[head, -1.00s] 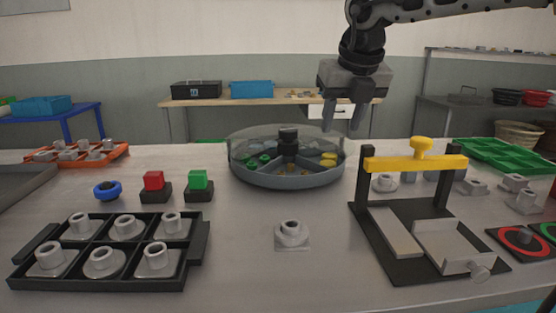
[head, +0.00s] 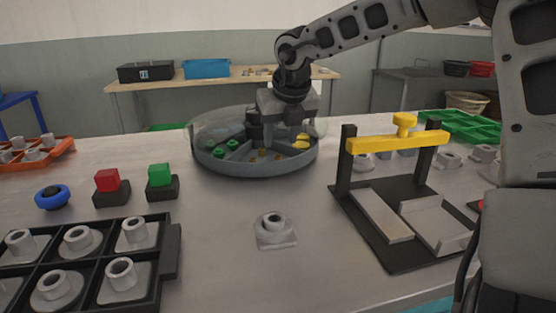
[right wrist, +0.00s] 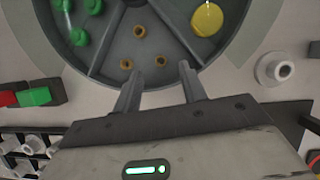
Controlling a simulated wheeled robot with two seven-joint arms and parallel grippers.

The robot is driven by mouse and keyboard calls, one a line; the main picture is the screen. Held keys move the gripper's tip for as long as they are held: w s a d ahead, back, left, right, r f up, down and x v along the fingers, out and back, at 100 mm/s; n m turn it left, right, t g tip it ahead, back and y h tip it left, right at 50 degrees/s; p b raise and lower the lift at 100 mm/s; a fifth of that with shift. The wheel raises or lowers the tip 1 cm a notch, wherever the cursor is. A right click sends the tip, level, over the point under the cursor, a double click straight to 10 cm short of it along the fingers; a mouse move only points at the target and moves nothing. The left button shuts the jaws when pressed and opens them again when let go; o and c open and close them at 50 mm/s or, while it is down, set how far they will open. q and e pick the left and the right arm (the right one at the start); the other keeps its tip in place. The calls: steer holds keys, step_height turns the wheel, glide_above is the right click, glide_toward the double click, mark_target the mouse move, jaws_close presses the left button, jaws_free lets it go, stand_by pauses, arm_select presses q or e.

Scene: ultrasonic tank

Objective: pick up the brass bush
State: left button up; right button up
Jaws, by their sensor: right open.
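Several small brass bushes lie in one sector of a round grey divided tank; three show in the right wrist view, an upper one (right wrist: 139,31), a lower left one (right wrist: 126,64) and a lower right one (right wrist: 160,62). In the head view the brass pieces are tiny (head: 262,153) and partly behind the gripper. The tank (head: 215,165) has a clear raised cover around its back. My right gripper (right wrist: 159,75) is open and empty, pointing down over the tank's brass sector, fingertips either side of the lower right bush. It also shows in the head view (head: 278,142). My left gripper is out of view.
Green pieces (right wrist: 80,36) and yellow discs (right wrist: 207,20) fill neighbouring tank sectors, with thin divider walls between. A flanged grey part (head: 274,230) stands in front. A black fixture with a yellow bar (head: 398,142) stands right. A black compartment tray (head: 170,250) is at left.

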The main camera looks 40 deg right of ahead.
mark_target(278, 156)
steer(key=x, duration=0.4)
steer(key=shift+f, duration=0.45)
jaws_close()
